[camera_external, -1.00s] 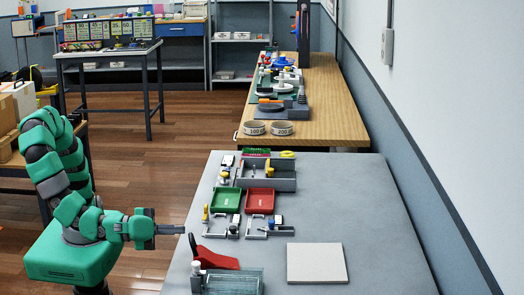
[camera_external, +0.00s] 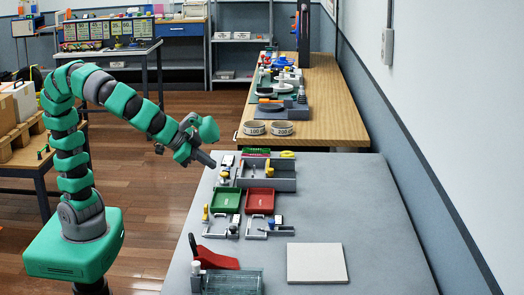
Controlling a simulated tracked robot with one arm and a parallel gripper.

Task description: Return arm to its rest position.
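My gripper (camera_external: 207,160) hangs at the end of my green and grey arm, which is raised and arched out toward the table. It points down and to the right, near the left edge of the grey table (camera_external: 370,210), by the far-left items. It appears to hold nothing. The fingers are too small and seen too edge-on to tell whether they are open or shut.
On the grey table are a green tray (camera_external: 226,200), a red tray (camera_external: 260,200), a grey divided box (camera_external: 268,178), a white square plate (camera_external: 317,263), a red wedge-shaped thing (camera_external: 215,259) and a clear box (camera_external: 232,282). A wooden bench (camera_external: 315,105) stands behind.

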